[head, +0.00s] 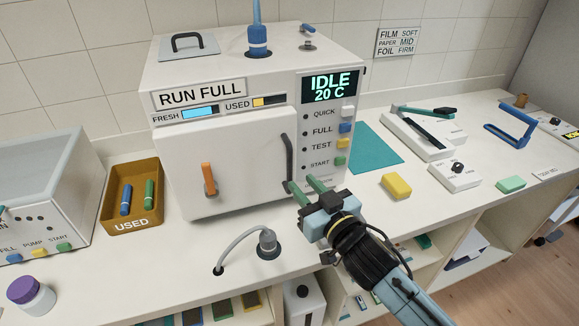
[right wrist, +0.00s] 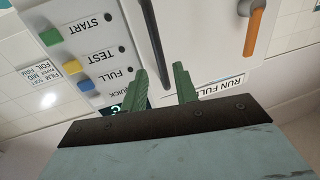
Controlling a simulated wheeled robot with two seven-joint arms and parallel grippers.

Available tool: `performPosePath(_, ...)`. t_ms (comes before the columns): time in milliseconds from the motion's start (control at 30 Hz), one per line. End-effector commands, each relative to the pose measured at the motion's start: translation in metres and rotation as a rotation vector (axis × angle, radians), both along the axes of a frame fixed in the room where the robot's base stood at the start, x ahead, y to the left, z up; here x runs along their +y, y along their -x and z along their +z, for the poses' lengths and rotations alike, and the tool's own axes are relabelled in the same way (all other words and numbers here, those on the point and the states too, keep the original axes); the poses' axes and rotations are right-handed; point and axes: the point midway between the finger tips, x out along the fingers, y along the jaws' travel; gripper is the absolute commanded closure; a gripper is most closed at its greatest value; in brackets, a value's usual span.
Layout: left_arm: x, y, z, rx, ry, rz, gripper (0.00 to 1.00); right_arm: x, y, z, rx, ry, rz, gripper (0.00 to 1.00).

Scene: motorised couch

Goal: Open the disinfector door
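The disinfector (head: 222,73) is a white box whose front door (head: 245,150) looks shut. A dark vertical handle (head: 289,158) is on the door's right side, and an orange lever (head: 209,179) is at its left. My right gripper (head: 301,183) is open in front of the machine, by the handle's lower end. My left gripper is out of view.
A button panel (head: 323,138) is right of the door; its screen reads IDLE 20 C. A brown USED bin (head: 131,211) stands at the left. A grey hose with a plug (head: 267,243) is on the counter before the door. A yellow block (head: 396,186) lies to the right.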

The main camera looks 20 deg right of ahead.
Motion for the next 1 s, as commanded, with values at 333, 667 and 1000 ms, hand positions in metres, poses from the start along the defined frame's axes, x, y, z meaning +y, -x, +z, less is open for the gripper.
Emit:
performPosePath(333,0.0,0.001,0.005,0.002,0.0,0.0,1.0,0.013,-0.056,0.0,0.0,0.0,-0.001,0.71)
performPosePath(667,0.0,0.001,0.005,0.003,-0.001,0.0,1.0,0.016,-0.067,-0.001,0.001,0.0,0.0,0.71)
performPosePath(1000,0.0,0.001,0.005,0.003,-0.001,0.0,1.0,0.016,-0.067,-0.001,0.002,0.0,0.0,0.98)
